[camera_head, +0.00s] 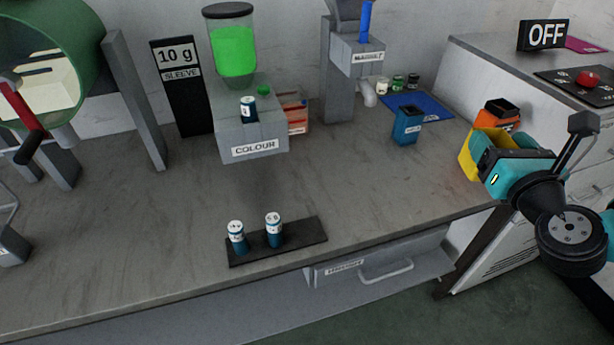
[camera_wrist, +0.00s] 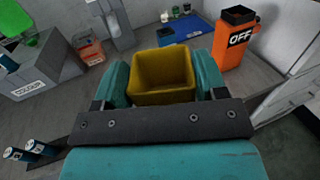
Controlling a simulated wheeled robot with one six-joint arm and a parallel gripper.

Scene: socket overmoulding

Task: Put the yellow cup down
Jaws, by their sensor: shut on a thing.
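The yellow cup (camera_head: 467,158) is a square, open-topped cup at the right end of the bench in the head view. My gripper (camera_head: 482,157) is shut on it. In the wrist view the yellow cup (camera_wrist: 162,76) sits between the two teal fingers of my gripper (camera_wrist: 162,84), with its opening facing up and its inside looking empty. Whether its base touches the bench is hidden.
An orange container (camera_head: 497,113), marked OFF in the wrist view (camera_wrist: 236,40), stands just behind the cup. A blue cup (camera_head: 408,124) stands to the left, near a blue mat (camera_head: 425,103). A black tray (camera_head: 290,247) holds two small cylinders. The bench middle is clear.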

